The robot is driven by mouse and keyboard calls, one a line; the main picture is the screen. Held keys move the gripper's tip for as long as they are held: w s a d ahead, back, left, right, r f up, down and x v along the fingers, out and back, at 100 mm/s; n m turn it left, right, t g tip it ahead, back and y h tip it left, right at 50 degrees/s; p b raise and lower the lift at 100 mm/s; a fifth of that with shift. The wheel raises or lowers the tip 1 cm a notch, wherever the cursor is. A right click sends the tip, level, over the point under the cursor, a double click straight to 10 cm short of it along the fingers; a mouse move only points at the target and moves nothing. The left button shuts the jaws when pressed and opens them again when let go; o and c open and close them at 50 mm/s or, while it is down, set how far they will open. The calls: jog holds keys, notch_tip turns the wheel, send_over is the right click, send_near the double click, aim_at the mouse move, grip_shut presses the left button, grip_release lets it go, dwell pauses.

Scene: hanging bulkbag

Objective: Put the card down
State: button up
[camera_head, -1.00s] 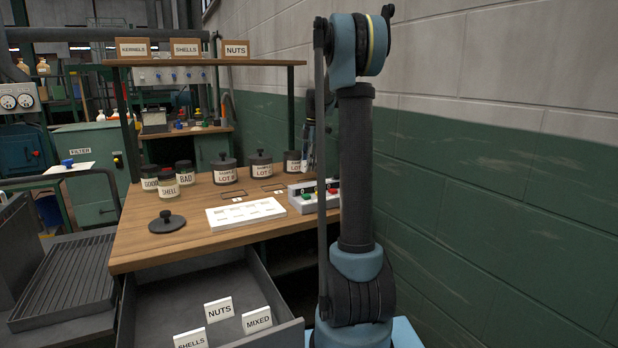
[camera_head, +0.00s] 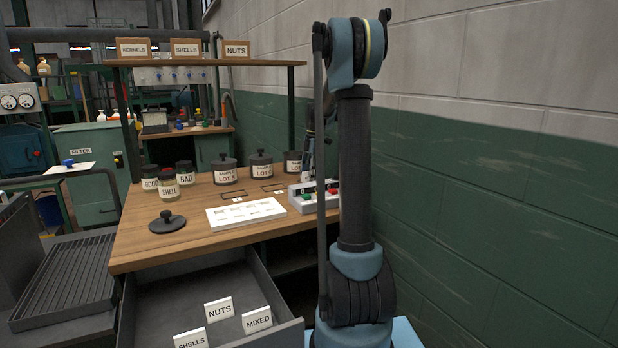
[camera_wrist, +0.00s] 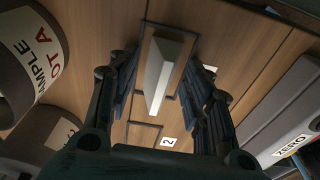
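A white, wedge-shaped card (camera_wrist: 165,72) stands on the wooden bench in the wrist view, inside a dark outlined rectangle. My gripper (camera_wrist: 168,95) is around it, with one blue-padded finger on each side. Strips of wood show between the card and both fingers, so the gripper looks open and not pressing on it. The card's face cannot be read from above. In the head view my gripper is mostly hidden behind my arm, and this card cannot be made out there.
Jars marked LOT (camera_head: 225,171) stand left of my gripper. A control box (camera_head: 306,198) is close on its right. A white sample tray (camera_head: 245,213) lies in front. The open drawer (camera_head: 150,318) holds NUTS (camera_head: 219,309), SHELLS (camera_head: 191,340) and MIXED (camera_head: 257,320) cards.

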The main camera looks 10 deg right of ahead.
jog(key=shift+r, duration=0.1)
notch_tip(320, 180, up, 12)
jog(key=d, duration=0.1)
jog(key=shift+w+d, duration=0.15)
jog(key=shift+w, duration=0.1)
jog(key=shift+s, duration=0.15)
dwell(0.5)
